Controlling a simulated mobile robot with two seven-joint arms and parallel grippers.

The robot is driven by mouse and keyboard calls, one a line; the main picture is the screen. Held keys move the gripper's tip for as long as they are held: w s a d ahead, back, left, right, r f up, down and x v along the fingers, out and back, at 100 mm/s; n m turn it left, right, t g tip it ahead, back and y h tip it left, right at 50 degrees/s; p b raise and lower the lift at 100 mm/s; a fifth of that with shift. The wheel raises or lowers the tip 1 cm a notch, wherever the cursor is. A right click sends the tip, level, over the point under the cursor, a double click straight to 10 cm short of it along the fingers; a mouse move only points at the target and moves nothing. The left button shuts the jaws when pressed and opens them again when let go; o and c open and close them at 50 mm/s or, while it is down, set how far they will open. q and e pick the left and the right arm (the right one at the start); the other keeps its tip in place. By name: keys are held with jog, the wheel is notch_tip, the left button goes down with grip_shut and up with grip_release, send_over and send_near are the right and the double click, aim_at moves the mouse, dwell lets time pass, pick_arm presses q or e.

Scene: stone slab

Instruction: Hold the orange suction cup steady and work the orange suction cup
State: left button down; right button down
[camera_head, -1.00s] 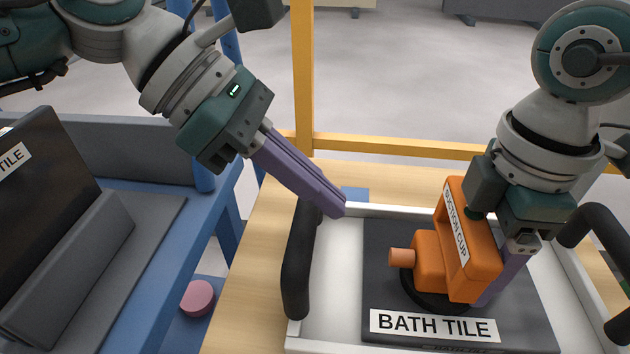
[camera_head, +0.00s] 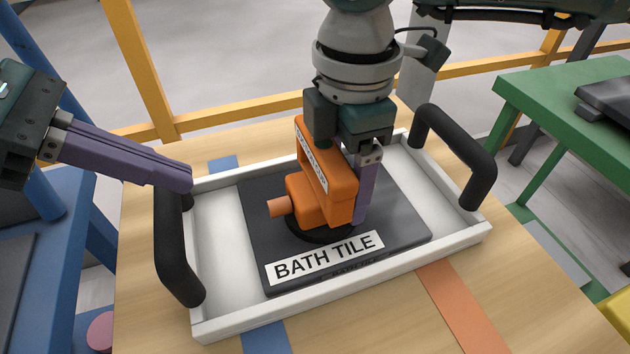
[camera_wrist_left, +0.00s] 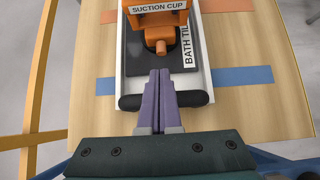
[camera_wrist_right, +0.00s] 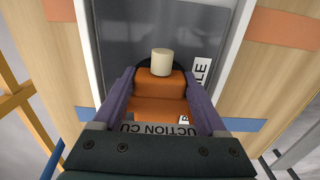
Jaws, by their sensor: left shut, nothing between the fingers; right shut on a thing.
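The orange suction cup (camera_head: 318,187) stands on the dark bath tile (camera_head: 400,216), which lies in a white tray (camera_head: 215,248) with black handles. An orange-tan knob (camera_head: 278,206) sticks out of the cup's left side. My right gripper (camera_head: 364,205) is shut on the suction cup from above; the right wrist view shows its purple fingers on both sides of the orange body (camera_wrist_right: 160,108). My left gripper (camera_head: 188,180) is shut and empty by the tray's left handle, apart from the knob. In the left wrist view its closed fingers (camera_wrist_left: 160,75) point toward the knob (camera_wrist_left: 160,46).
The tray stands on a wooden table with a blue strip (camera_head: 265,338) and an orange strip (camera_head: 462,305). Its black handles (camera_head: 178,250) rise at both ends. A green table (camera_head: 560,105) is at right, a blue bench at left, and a yellow rail (camera_head: 215,122) behind.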

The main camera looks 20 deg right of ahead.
pick_arm(q)
jog(key=v, duration=1.2)
pick_arm(e)
grip_release()
jog(key=shift+r, duration=0.1)
notch_tip(320, 180, up, 12)
dwell(0.4)
dwell(0.4)
